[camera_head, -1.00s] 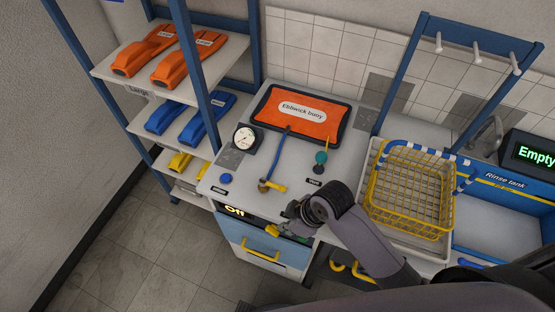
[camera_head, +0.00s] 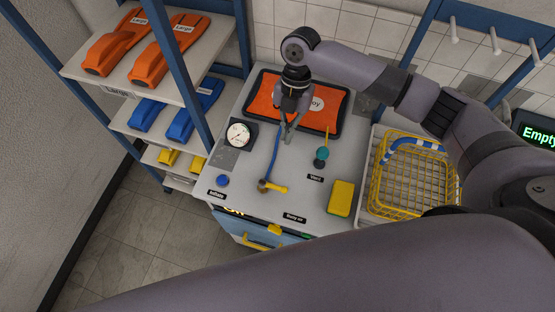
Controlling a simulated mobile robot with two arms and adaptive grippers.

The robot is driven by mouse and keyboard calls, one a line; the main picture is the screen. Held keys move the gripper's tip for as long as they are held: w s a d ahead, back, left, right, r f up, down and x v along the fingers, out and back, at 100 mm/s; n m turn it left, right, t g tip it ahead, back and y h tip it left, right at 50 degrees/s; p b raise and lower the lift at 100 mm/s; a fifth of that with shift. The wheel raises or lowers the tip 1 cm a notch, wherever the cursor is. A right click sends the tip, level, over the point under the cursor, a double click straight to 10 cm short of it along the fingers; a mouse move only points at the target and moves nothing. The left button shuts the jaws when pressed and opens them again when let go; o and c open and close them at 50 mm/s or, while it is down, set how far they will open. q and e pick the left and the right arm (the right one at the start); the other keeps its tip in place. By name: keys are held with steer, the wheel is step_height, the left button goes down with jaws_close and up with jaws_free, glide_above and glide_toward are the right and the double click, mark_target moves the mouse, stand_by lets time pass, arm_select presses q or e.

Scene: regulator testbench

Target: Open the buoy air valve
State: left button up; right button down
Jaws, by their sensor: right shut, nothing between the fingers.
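The buoy air valve is a brass body on the bench top with a yellow lever (camera_head: 278,188) pointing right, across the line of the blue hose (camera_head: 272,160). A "Buoy air" label (camera_head: 294,217) sits in front of it. The hose runs back toward the orange Ellswick buoy (camera_head: 262,103), which lies in a dark frame and is partly hidden by my arm. My right gripper (camera_head: 288,138) is shut and empty, pointing down above the hose's far end, behind the valve and apart from the lever. My left gripper is not in view.
A round gauge (camera_head: 239,134), a blue Inflate button (camera_head: 222,181), a teal Vent knob (camera_head: 321,155) and a yellow sponge (camera_head: 341,198) surround the valve. A yellow wire basket (camera_head: 385,205) stands right. Shelves (camera_head: 205,80) stand left.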

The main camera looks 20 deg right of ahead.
mark_target(274, 187)
steer(key=shift+w+d+r, duration=0.1)
steer(key=shift+d+r, duration=0.15)
steer(key=shift+r, duration=0.05)
steer(key=b+x, duration=0.8)
steer(key=x, duration=0.2)
steer(key=shift+f, duration=0.3)
steer(key=shift+s+a, duration=0.7)
steer(key=shift+s, duration=0.35)
steer(key=shift+s+a, duration=0.4)
steer(key=shift+s, duration=0.25)
steer(key=shift+f, duration=0.1)
steer(key=shift+w, duration=0.1)
